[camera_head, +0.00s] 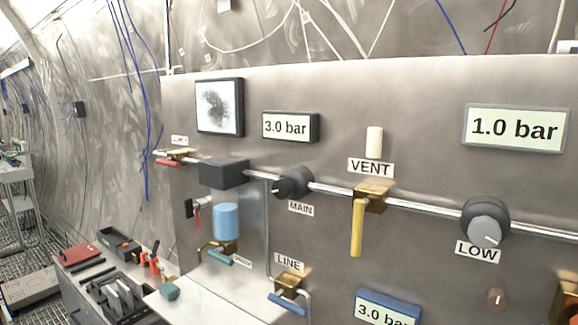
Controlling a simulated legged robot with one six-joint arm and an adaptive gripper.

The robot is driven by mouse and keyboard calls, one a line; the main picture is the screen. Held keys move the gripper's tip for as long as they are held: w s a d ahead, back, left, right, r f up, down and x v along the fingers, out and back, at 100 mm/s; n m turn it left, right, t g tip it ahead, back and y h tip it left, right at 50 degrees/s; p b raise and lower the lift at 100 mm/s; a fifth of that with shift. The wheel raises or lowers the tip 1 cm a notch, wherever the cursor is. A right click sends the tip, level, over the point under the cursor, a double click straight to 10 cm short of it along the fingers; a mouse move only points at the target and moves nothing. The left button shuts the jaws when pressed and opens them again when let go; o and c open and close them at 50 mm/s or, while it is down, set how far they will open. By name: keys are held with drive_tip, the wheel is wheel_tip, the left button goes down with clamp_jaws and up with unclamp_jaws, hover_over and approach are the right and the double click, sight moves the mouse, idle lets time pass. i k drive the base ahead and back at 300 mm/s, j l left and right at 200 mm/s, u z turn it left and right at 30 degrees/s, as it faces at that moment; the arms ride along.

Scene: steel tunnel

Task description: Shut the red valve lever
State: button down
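A red lever (168,162) sits on a small brass valve (180,154) at the left end of the panel's pipe. The lever points left, roughly along the pipe. A small label (180,139) above it is too small to read surely. Another small red part (203,201) shows on a fitting lower on the panel; I cannot tell what it is. My gripper is not in view.
The panel carries the MAIN knob (293,182), the yellow VENT lever (357,228), the LOW knob (486,222) and the blue LINE lever (287,304). A bench with tools (120,285) stands at lower left. Blue wires (146,110) hang left of the panel.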

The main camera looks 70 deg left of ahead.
sight(167, 161)
drive_tip(key=j+u, duration=0.2)
drive_tip(key=u, duration=2.65)
drive_tip(key=i+j+u, duration=0.2)
drive_tip(key=i+j+z, duration=0.1)
drive_tip(key=i+j, duration=0.15)
drive_tip(key=i+j+z, duration=0.1)
drive_tip(key=i+j, duration=0.15)
drive_tip(key=i+j+z, duration=0.15)
drive_tip(key=j, duration=0.3)
drive_tip(key=i+j+z, duration=0.1)
drive_tip(key=i+j, duration=0.25)
drive_tip(key=i+j+z, duration=0.1)
drive_tip(key=j, duration=0.3)
drive_tip(key=i+j+z, duration=0.1)
drive_tip(key=i+j, duration=0.2)
drive_tip(key=i+j+z, duration=0.15)
drive_tip(key=j, duration=0.4)
drive_tip(key=i+j+z, duration=0.1)
drive_tip(key=j, duration=0.3)
drive_tip(key=i, duration=0.05)
